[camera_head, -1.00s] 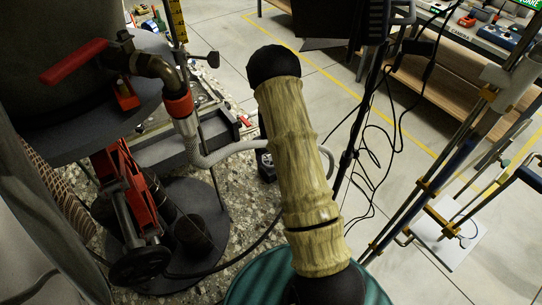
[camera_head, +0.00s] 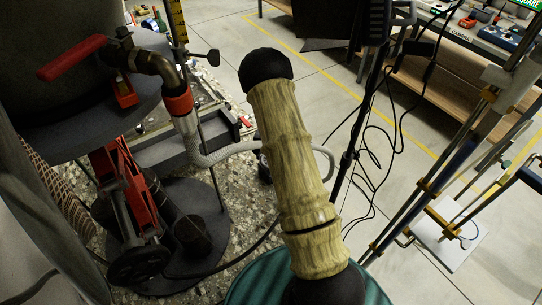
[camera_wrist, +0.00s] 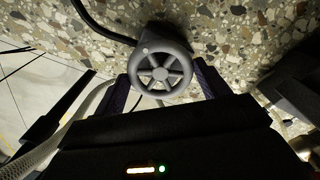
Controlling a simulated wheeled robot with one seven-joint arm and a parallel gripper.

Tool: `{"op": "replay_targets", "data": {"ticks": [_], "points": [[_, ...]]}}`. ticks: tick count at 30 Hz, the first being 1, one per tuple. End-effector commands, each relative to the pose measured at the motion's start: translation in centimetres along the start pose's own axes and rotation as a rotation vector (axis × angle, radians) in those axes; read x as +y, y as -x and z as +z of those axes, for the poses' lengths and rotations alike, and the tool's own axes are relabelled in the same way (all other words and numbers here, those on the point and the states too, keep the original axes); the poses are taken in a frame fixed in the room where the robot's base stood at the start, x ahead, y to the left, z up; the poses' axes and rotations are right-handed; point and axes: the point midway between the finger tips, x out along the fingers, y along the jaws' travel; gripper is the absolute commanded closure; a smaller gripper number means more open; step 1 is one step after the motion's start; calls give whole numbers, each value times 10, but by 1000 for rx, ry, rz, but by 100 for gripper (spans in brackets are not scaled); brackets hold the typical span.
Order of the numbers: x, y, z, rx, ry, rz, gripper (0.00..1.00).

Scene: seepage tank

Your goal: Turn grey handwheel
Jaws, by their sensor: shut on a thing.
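The grey handwheel (camera_wrist: 146,50), a round rim with several spokes and a hub, is at the top middle of the wrist view. My gripper (camera_wrist: 163,76) has one dark, purplish finger on each side of the wheel and is shut on its rim. The exact contact is partly hidden by the dark gripper body below. In the head view I cannot make out this wheel or my gripper clearly; my arm covers part of the middle.
A red-framed jack (camera_head: 137,190) with a dark handwheel (camera_head: 139,265) stands at left, below a tank with a red lever (camera_head: 72,58). A grey hose (camera_head: 215,155) and dark cables (camera_head: 375,160) run nearby. A rod stand (camera_head: 420,190) is at right.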

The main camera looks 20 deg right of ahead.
Motion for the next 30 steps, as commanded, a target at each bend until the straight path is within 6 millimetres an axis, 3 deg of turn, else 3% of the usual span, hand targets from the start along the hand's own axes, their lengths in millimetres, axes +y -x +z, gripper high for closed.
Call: {"op": "replay_targets", "data": {"ticks": [17, 18, 21, 30], "points": [[-1, 2, -2, 4, -50, -3, 48], [-1, 2, -2, 5, -50, -3, 22], [-1, 1, -1, 4, -49, -2, 4], [0, 1, -1, 2, -49, -1, 4]]}}
